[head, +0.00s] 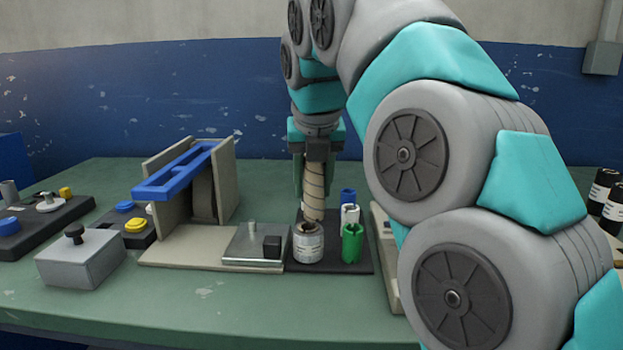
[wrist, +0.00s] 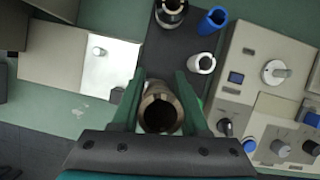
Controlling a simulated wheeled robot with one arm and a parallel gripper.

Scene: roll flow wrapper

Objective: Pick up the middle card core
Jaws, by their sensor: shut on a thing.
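My gripper (head: 314,178) is shut on the middle card core (head: 314,200), a brown tube with spiral seams. The core leans slightly in the head view, over the dark base plate (head: 355,262). I cannot tell whether its lower end touches the plate. In the wrist view my gripper (wrist: 160,95) has its green fingers on both sides of the core (wrist: 160,92), whose open end faces the camera. Another core (wrist: 171,13) stands at the top of the wrist view.
Blue (head: 348,196), white (head: 350,213) and green (head: 352,243) sleeves stand close on the right of the core. A beige stand with a blue frame (head: 175,177) and a metal block (head: 250,245) are on the left. A control panel (wrist: 250,70) borders the plate on the right.

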